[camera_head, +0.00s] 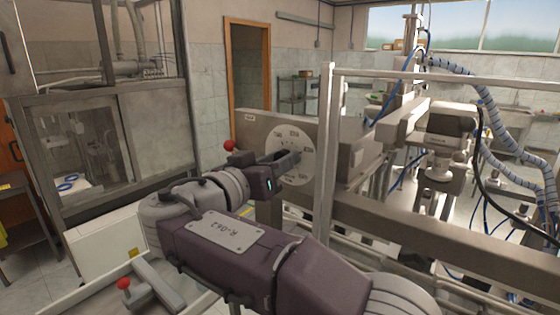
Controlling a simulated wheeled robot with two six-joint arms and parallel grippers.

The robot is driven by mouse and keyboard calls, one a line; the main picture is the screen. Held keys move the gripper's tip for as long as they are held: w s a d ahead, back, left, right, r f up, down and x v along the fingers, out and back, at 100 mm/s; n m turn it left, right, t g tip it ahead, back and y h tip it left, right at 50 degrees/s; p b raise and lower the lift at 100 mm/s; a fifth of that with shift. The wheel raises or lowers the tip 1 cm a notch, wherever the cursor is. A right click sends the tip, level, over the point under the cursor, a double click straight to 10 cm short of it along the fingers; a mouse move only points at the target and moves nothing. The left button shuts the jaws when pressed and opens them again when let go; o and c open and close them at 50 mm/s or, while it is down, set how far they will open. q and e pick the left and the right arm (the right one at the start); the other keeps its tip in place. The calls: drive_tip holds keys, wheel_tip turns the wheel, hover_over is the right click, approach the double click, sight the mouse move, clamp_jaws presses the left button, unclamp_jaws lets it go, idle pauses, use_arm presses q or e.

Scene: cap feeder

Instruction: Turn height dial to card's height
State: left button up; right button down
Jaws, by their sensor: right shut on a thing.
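The height dial (303,174) is a round white plate with dark markings around its rim, on the side of the grey machine housing. My right gripper (290,159) reaches it from the left and is shut at the dial's centre, on its knob. The knob is mostly hidden by the fingers, and which mark it points to cannot be told. The dial's left edge is partly covered by the gripper. I cannot make out a card with a readable height. My left gripper is out of view.
A red ball knob (229,145) stands close to the left of my right gripper. A metal frame post (325,150) rises just right of the dial. Another red knob (123,283) sits on a grey handle at lower left. A glass-fronted cabinet (100,140) stands at left.

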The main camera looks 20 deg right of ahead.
drive_tip(key=shift+w+a+f+n+g+h+p, duration=0.15)
drive_tip(key=shift+n+g+h+p, duration=0.15)
drive_tip(key=shift+n+p, duration=4.65)
drive_tip(key=shift+s+d+f+n+g+h+p, duration=0.1)
drive_tip(key=shift+n+g+h+p, duration=0.2)
drive_tip(key=shift+n+p, duration=4.65)
drive_tip(key=shift+w+a+f+n+g+h+p, duration=0.15)
drive_tip(key=shift+n+g+p, duration=0.25)
drive_tip(key=shift+n+p, duration=4.55)
drive_tip(key=shift+s+d+n+b, duration=0.1)
drive_tip(key=shift+n+b, duration=1.15)
drive_tip(key=c, duration=1)
unclamp_jaws()
drive_tip(key=shift+o, duration=0.2)
drive_tip(key=shift+r, duration=0.1)
